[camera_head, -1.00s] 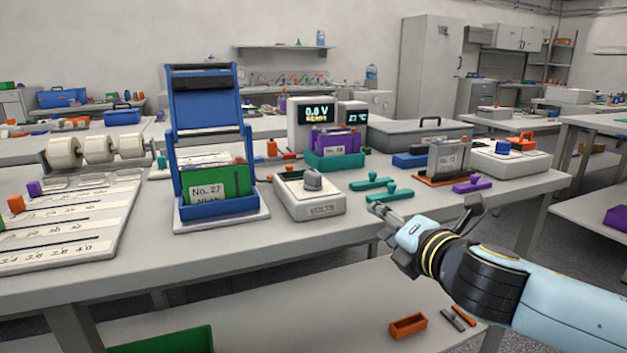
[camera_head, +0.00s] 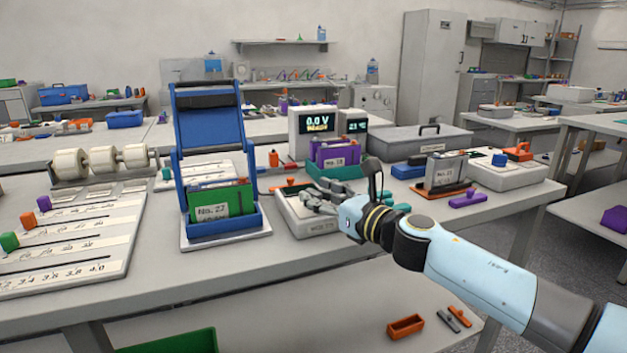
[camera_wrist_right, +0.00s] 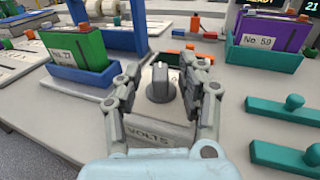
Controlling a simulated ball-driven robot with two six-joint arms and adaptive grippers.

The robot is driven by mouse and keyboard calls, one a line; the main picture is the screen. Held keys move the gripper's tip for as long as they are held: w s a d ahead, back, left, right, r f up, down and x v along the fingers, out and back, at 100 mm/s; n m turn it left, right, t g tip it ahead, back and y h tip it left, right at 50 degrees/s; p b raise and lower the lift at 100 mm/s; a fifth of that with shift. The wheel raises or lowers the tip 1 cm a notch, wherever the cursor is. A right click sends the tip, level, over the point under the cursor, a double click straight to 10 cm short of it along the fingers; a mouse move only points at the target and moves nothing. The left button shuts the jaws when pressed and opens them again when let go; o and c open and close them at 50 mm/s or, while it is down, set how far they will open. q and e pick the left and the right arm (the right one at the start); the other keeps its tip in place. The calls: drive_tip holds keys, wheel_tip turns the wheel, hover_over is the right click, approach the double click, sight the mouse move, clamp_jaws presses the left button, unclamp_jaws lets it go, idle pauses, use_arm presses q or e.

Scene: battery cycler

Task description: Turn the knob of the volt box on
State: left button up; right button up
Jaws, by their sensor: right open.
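The volt box (camera_head: 306,226) is a pale box near the table's front edge, partly hidden by my right gripper in the head view. In the right wrist view the volt box (camera_wrist_right: 160,135) shows its VOLTS label. Its grey knob (camera_wrist_right: 160,84) stands upright on top, between my open fingers. My right gripper (camera_head: 318,200) is over the box; in the wrist view the gripper (camera_wrist_right: 165,85) has a finger on each side of the knob, with gaps visible. Whether a finger touches the knob is unclear. The knob is hidden in the head view. My left gripper is not in view.
The blue holder (camera_head: 258,218) with a green No. 27 cell (camera_head: 222,200) stands left of the volt box. A display (camera_head: 318,123) reading 0.0 V is behind. Teal clips (camera_wrist_right: 285,160) lie to the right. A white scale board (camera_head: 115,250) lies at left.

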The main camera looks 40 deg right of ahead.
drive_tip(key=shift+w+a, duration=0.1)
drive_tip(key=shift+w, duration=0.95)
drive_tip(key=shift+c, duration=0.2)
clamp_jaws()
